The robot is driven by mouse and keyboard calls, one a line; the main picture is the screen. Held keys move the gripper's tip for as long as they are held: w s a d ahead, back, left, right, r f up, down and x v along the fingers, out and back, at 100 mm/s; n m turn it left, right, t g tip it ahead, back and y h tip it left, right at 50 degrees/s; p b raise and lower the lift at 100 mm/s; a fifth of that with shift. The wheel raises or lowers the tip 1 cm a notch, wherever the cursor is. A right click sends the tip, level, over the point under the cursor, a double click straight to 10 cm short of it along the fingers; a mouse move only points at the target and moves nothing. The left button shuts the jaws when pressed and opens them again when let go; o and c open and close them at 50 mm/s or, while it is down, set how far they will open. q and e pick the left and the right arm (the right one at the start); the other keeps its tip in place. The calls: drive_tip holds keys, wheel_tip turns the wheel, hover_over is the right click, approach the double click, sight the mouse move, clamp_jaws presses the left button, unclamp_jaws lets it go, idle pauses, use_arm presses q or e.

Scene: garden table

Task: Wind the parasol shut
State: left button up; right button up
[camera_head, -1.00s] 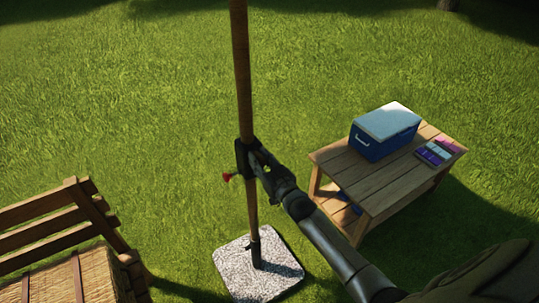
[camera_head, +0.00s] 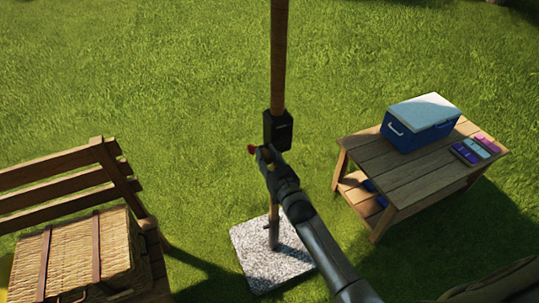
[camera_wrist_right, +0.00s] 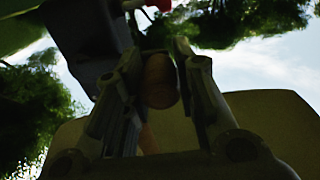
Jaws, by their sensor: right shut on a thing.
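The parasol's wooden pole (camera_head: 278,60) stands upright, with a dark crank housing (camera_head: 278,130) partway up. A small red part (camera_head: 252,149) shows left of and below the housing. My right gripper (camera_head: 264,156) is just below the housing, in front of the pole. The housing (camera_wrist_right: 88,35) and the red part (camera_wrist_right: 152,4) also show there. My left gripper is out of view.
The pole stands in a speckled stone base (camera_head: 262,266) on grass. A wooden table (camera_head: 385,165) at right bears a blue cooler (camera_head: 420,125) and several coloured packs (camera_head: 466,153). A bench (camera_head: 60,165) with a wicker basket (camera_head: 75,255) is at left.

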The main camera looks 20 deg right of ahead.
drive_tip(key=d+f+b, duration=0.8)
drive_tip(key=f+b, duration=0.1)
drive_tip(key=f, duration=0.1)
drive_tip(key=w+d+r+p, duration=0.1)
drive_tip(key=d+r+p, duration=0.4)
drive_tip(key=d+r, duration=0.2)
drive_tip(key=shift+w+d+r, duration=0.15)
drive_tip(key=shift+d+r, duration=0.05)
drive_tip(key=shift+d, duration=0.75)
